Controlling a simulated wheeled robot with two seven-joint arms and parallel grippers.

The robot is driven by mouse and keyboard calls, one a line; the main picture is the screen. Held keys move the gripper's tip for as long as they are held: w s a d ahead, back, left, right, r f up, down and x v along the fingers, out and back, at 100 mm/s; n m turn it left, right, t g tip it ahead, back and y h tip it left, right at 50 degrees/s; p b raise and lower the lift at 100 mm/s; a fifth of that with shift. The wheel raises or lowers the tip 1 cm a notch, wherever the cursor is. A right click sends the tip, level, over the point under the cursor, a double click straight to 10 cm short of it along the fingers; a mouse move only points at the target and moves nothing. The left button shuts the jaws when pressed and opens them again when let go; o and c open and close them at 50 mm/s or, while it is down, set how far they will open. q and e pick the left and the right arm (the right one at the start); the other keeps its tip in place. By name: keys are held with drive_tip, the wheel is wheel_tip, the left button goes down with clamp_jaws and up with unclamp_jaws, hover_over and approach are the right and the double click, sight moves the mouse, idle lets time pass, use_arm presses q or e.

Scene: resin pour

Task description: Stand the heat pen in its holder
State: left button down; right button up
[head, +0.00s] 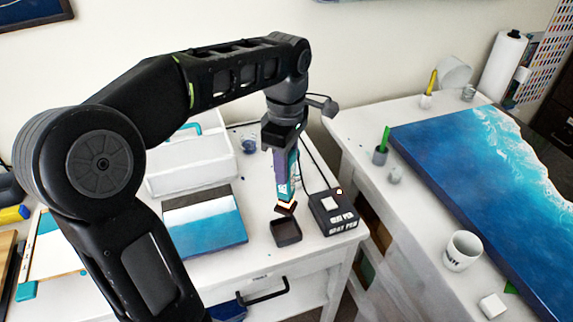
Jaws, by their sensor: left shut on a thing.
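My left gripper (281,160) is shut on the heat pen (284,188), a slim teal and purple body with a pale label. The pen is near upright, its lower end pointing down. That end is just above a small dark open square box (286,233), which looks like the holder. In this view the pen's end overlaps the box's back edge, and a small gap seems to be between them. The upper part of the pen is hidden by the gripper. My right gripper is not in view.
A black unit with pale lettering (334,213) stands right of the square box, with a dark cable behind. A blue, white and dark panel (205,222) lies to the left, before a white box (190,165). A second table at right holds a large blue resin piece (480,165) and a mug (462,250).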

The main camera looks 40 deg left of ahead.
sight(286, 196)
use_arm(q)
drive_tip(key=shift+f, duration=0.15)
wheel_tip(286, 196, down, 6)
drive_tip(key=b, duration=0.4)
drive_tip(key=shift+b, duration=0.3)
drive_tip(key=shift+f+b, duration=1.25)
drive_tip(key=shift+f, duration=0.4)
drive_tip(key=c, duration=1)
unclamp_jaws()
